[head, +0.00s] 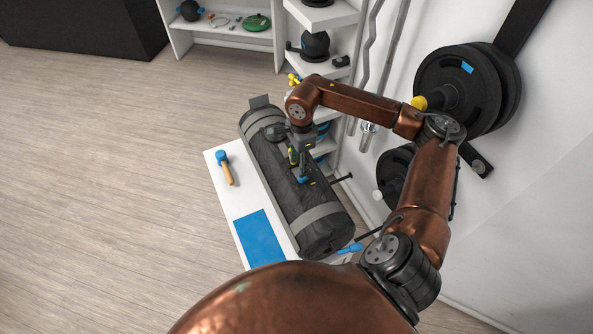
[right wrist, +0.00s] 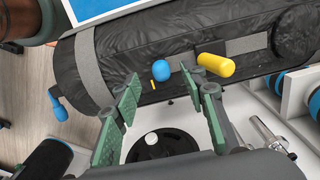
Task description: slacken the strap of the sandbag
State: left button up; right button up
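The sandbag (head: 278,178) is a long dark cylinder with grey bands, lying on a white bench (head: 229,202). It also fills the upper part of the right wrist view (right wrist: 135,50). A blue knob (right wrist: 162,70) and a yellow knob (right wrist: 216,65) show at its side there. Which of them belongs to the strap I cannot tell. My right gripper (head: 298,164) is over the middle of the bag. Its green-padded fingers (right wrist: 159,76) are apart, with the blue knob showing between the tips; contact is not clear. My left gripper is not in view.
A mallet (head: 225,167) and a blue mat (head: 260,238) lie on the bench left of the bag. A blue-tipped piece (head: 350,248) is at the bag's near end. White shelves (head: 325,15) and wall-mounted black weight plates (head: 455,85) stand close on the right. The floor at left is clear.

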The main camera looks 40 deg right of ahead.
jog(key=shift+s+d, duration=0.25)
jog(key=shift+d, duration=0.15)
notch_tip(320, 180, down, 8)
jog(key=shift+w+r+p, duration=0.1)
jog(key=shift+r+p, duration=0.05)
jog(key=shift+p, duration=0.85)
jog(key=shift+c, duration=0.3)
grip_shut()
